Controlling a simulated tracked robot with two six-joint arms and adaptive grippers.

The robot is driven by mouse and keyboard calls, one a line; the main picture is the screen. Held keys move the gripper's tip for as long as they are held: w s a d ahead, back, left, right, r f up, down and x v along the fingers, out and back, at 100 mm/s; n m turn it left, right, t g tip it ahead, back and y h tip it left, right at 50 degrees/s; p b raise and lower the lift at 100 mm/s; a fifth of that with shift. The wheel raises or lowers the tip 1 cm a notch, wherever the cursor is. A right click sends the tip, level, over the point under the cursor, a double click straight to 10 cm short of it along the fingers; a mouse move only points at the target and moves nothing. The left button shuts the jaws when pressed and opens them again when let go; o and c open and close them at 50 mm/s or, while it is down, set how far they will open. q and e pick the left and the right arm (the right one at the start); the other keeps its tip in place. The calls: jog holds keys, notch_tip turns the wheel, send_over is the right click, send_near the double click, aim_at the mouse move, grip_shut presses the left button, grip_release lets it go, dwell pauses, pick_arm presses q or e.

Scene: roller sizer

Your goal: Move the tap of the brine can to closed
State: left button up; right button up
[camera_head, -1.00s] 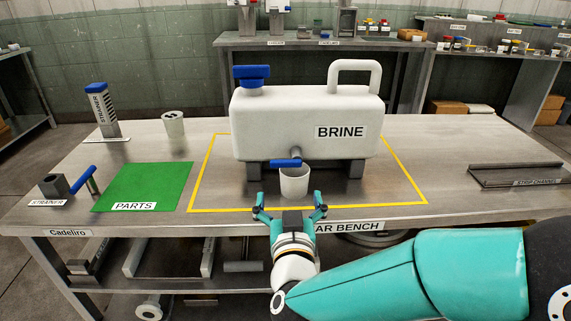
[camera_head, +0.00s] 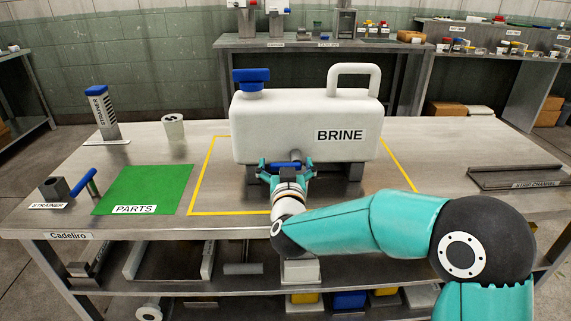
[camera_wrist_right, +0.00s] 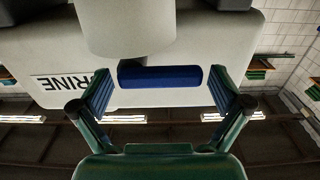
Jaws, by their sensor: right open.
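The white brine can (camera_head: 270,135) stands upright on the bench with its label facing me. Its grey spout (camera_head: 296,154) carries a blue tap handle (camera_wrist_right: 160,77), which lies crosswise. My right gripper (camera_head: 286,167) is at the front of the can, level with the tap. In the right wrist view, which shows the can upside down, the open fingers of the gripper (camera_wrist_right: 160,90) stand on either side of the handle's ends. I cannot tell whether they touch it.
A yellow outline (camera_head: 201,180) marks the bench around the can. A strip channel (camera_head: 515,177) lies at right.

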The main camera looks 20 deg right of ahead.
jog(key=c, duration=1)
jog(key=m+b, duration=0.2)
jog(key=shift+d+r+m+b, duration=0.15)
jog(key=shift+m+b, duration=0.25)
jog(key=m+b, duration=0.2)
jog(key=m, duration=0.1)
jog(key=d+r+m+b, duration=0.1)
jog(key=m+b, duration=0.1)
jog(key=shift+s, duration=0.2)
jog(key=m+b, duration=0.1)
jog(key=m, duration=0.1)
jog(key=d+m+b, duration=0.1)
jog(key=m+b, duration=0.1)
jog(key=m, duration=0.1)
jog(key=shift+s+r+b, duration=0.15)
jog(key=shift+r+b, duration=0.05)
jog(key=shift+b, duration=0.1)
jog(key=m+b, duration=0.1)
jog(key=m, duration=0.1)
jog(key=d+m+b, duration=0.1)
jog(key=m+b, duration=0.1)
jog(key=m, duration=0.1)
jog(key=shift+s+d+b, duration=0.1)
jog(key=shift+s+b, duration=0.1)
jog(key=shift+b, duration=0.1)
jog(key=shift+r+m, duration=0.1)
jog(key=shift+m, duration=0.2)
